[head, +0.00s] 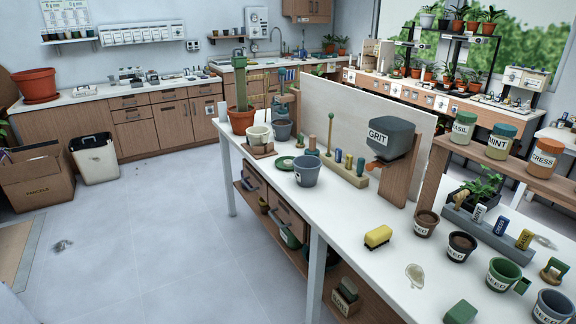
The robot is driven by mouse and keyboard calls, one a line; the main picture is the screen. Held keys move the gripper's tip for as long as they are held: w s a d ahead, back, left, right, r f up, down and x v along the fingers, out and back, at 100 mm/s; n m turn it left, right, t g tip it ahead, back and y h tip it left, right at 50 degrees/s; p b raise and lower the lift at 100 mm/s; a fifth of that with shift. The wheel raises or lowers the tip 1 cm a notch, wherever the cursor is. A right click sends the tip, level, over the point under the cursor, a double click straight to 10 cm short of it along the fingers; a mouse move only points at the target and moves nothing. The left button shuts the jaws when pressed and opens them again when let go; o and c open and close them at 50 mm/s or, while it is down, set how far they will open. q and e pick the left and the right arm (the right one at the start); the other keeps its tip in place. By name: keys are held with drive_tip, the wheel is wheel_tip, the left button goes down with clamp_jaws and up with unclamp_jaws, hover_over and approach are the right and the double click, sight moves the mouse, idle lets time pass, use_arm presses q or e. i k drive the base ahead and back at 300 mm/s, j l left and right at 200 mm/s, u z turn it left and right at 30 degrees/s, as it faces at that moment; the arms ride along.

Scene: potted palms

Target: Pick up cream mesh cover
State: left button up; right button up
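A small pale cream, see-through piece (414,276) lies flat on the white bench top (390,295), in front of the yellow block and left of the labelled pots. It looks like the cream mesh cover, but its weave is too small to tell. Another pale, flat piece (545,241) lies further right, behind the green pot; I cannot tell what it is. Neither of my grippers shows in the head view.
A yellow sponge-like block (378,237) lies near the cream piece. Brown (426,223), black (461,247) and green (503,275) pots stand to its right. A green block (460,313) is in front. A grey GRIT hopper (391,138) stands behind. Open floor lies left of the bench.

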sight(288, 163)
drive_tip(key=z, duration=0.4)
drive_tip(key=i+j+z, duration=0.15)
drive_tip(key=z, duration=0.25)
drive_tip(key=i+j+z, duration=0.1)
drive_tip(key=j+z, duration=0.3)
drive_tip(key=i+j+z, duration=0.1)
drive_tip(key=j+z, duration=0.8)
drive_tip(key=j, duration=0.55)
drive_tip(key=j+z, duration=0.15)
drive_tip(key=j, duration=0.6)
drive_tip(key=k+j+z, duration=0.15)
drive_tip(key=j, duration=0.55)
drive_tip(key=j+z, duration=0.15)
drive_tip(key=j, duration=0.55)
drive_tip(key=k, duration=0.05)
